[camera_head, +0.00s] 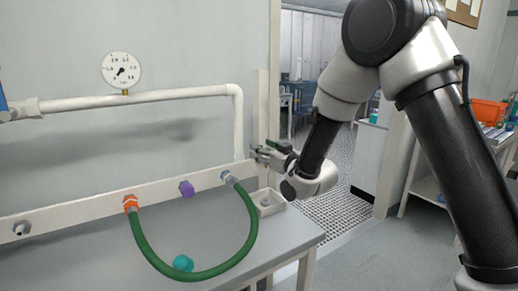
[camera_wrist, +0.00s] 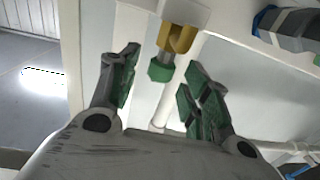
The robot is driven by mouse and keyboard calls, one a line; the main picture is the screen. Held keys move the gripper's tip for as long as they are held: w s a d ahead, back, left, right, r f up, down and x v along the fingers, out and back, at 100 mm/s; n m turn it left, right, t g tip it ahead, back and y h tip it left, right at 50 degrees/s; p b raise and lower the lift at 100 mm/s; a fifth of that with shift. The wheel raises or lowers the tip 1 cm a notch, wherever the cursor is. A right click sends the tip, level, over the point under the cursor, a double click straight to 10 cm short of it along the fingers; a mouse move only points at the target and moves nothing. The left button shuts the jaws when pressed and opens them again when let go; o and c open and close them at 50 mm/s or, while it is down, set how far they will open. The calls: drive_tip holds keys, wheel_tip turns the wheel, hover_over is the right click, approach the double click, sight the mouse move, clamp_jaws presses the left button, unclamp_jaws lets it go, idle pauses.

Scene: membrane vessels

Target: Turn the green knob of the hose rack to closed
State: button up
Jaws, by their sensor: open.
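The green knob (camera_wrist: 161,70) shows in the wrist view, below a brass fitting (camera_wrist: 178,37). My gripper (camera_wrist: 160,62) is open, with green-padded fingers on either side of the knob. Gaps show between the knob and both fingers, and I cannot tell whether the fingertips reach to its depth. In the head view my gripper (camera_head: 258,151) is at the right end of the hose rack (camera_head: 82,205), near the foot of the white pipe; the knob is not clearly visible there. A green hose (camera_head: 150,255) hangs in a loop from the rack.
An orange connector (camera_head: 131,203), a purple fitting (camera_head: 186,188) and a grey end fitting (camera_head: 228,177) line the rack. A teal piece (camera_head: 183,263) lies on the bench (camera_head: 285,232). The white pipe (camera_head: 170,95) carries a gauge (camera_head: 121,70). An upright post stands close beside my gripper.

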drive_tip(key=shift+x, duration=1.3)
drive_tip(key=shift+c, duration=0.2)
drive_tip(key=c, duration=1)
drive_tip(key=shift+s+a+m+t+h, duration=0.1)
drive_tip(key=shift+m+t+h, duration=0.3)
drive_tip(key=shift+h, duration=0.1)
drive_tip(key=m+t+h, duration=0.1)
drive_tip(key=m+h, duration=0.1)
drive_tip(key=shift+a+h, duration=0.1)
drive_tip(key=shift+h, duration=0.2)
drive_tip(key=shift+m+t+h, duration=0.5)
drive_tip(key=shift+m+h, duration=0.7)
drive_tip(key=shift+h, duration=0.65)
drive_tip(key=shift+m+t+h, duration=0.5)
drive_tip(key=shift+m+h, duration=0.7)
drive_tip(key=shift+h, duration=0.65)
